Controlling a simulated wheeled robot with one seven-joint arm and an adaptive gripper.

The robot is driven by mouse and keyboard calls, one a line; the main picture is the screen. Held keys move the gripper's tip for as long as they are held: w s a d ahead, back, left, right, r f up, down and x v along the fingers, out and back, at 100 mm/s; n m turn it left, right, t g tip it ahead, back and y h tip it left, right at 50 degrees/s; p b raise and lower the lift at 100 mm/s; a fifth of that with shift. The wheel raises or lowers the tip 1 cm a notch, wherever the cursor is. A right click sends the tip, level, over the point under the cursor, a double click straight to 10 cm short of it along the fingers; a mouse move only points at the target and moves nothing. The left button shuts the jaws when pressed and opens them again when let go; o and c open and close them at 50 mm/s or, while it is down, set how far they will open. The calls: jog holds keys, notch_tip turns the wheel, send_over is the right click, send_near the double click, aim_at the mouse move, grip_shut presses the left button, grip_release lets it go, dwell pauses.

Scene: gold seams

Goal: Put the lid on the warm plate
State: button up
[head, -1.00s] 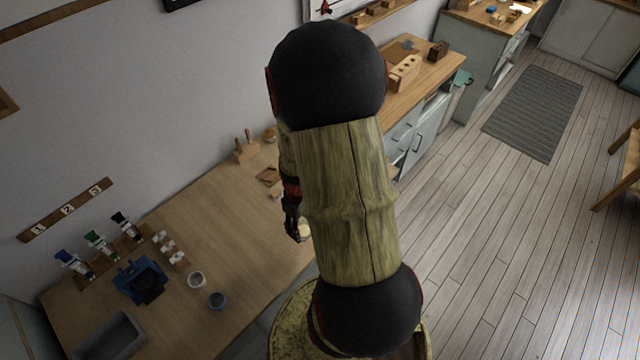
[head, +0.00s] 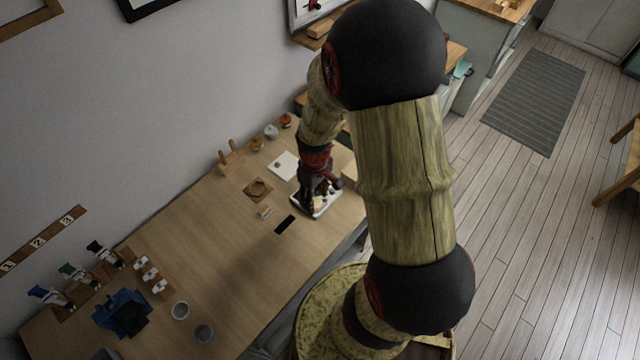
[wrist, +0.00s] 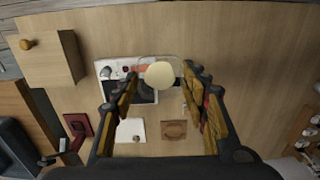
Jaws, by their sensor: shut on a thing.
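The lid (wrist: 159,75) shows in the wrist view as a pale cream round piece with a faint clear outline around it. It sits between the fingertips of my gripper (wrist: 160,78), which is shut on it. The warm plate (wrist: 147,97) is a white unit with a dark top, below and partly behind the lid and left finger. In the head view my gripper (head: 318,192) is over the warm plate (head: 325,207), hiding much of it. I cannot tell whether the lid touches the plate.
Beside the plate lie a white square (wrist: 131,129) and a wooden square (wrist: 173,130). A wooden box with a knob (wrist: 48,62) stands at the upper left of the wrist view. The middle of the table (head: 215,255) is mostly clear.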

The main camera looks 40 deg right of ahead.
jog(key=w+d+f, duration=0.2)
jog(key=w+f, duration=0.1)
jog(key=w+d+f, duration=0.2)
jog(key=w+f, duration=0.1)
jog(key=w, duration=0.1)
jog(key=w+d+f+b, duration=0.1)
jog(key=w+d+f, duration=0.1)
jog(key=w+f, duration=0.1)
jog(key=shift+w+d, duration=0.15)
jog(key=shift+d, duration=0.25)
jog(key=shift+w+d+f, duration=0.2)
jog(key=shift+w+f, duration=0.05)
jog(key=shift+f, duration=1.6)
jog(key=shift+f+b, duration=0.2)
jog(key=shift+b, duration=0.15)
jog(key=o, duration=0.7)
jog(key=shift+o, duration=0.2)
jog(key=shift+r, duration=0.15)
